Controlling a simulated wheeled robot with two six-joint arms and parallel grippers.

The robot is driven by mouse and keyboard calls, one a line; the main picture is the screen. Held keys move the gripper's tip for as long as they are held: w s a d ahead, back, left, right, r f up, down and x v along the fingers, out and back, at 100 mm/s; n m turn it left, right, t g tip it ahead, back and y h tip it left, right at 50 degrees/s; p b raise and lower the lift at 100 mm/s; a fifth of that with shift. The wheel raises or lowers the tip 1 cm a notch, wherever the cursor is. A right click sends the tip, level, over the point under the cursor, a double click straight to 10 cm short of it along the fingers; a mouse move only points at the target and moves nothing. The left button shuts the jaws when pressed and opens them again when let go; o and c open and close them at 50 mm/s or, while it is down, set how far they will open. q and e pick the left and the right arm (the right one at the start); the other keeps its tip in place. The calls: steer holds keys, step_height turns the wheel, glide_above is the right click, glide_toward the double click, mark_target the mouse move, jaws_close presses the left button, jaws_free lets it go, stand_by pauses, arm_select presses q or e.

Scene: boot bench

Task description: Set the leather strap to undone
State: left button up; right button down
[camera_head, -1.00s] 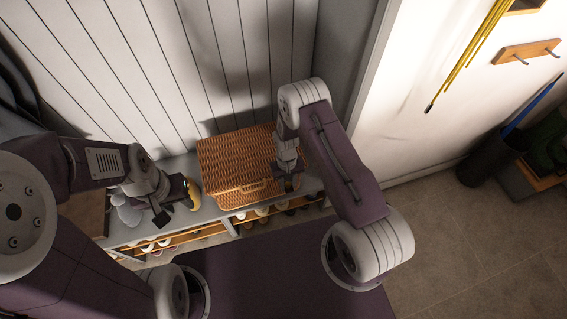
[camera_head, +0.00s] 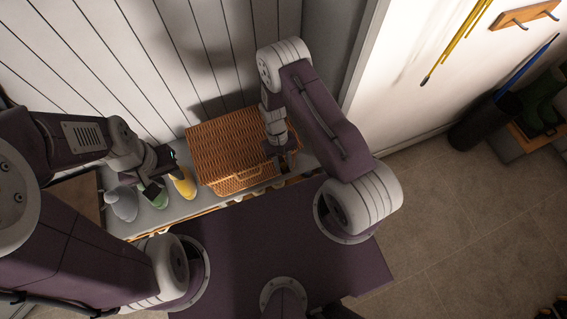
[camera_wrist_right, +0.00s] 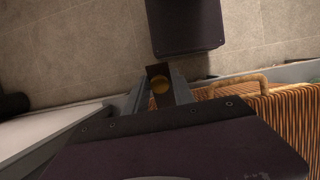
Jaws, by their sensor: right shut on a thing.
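A wicker basket (camera_head: 230,150) with a closed lid sits on the bench; its woven side also shows in the right wrist view (camera_wrist_right: 285,120). My right gripper (camera_head: 282,158) is at the basket's front right part. In the right wrist view my right gripper (camera_wrist_right: 159,90) is shut on the dark leather strap (camera_wrist_right: 157,70), and a round brass stud shows on the strap between the fingers. In the head view the strap is mostly hidden by the gripper. My left gripper (camera_head: 158,178) is left of the basket, above the bench; its jaw gap is unclear.
A yellow object (camera_head: 184,183), a green one (camera_head: 157,198) and a grey one (camera_head: 122,204) stand on the bench left of the basket. A wicker handle (camera_wrist_right: 240,82) is beside the right gripper. A dark bin (camera_head: 484,122) stands far right, with clear tiled floor before it.

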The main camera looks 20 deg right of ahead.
steer(key=c, duration=1.2)
jaws_free()
steer(key=shift+w+a, duration=0.1)
steer(key=shift+w, duration=0.1)
steer(key=shift+c, duration=0.2)
steer(key=b+v, duration=0.1)
steer(key=v, duration=0.8)
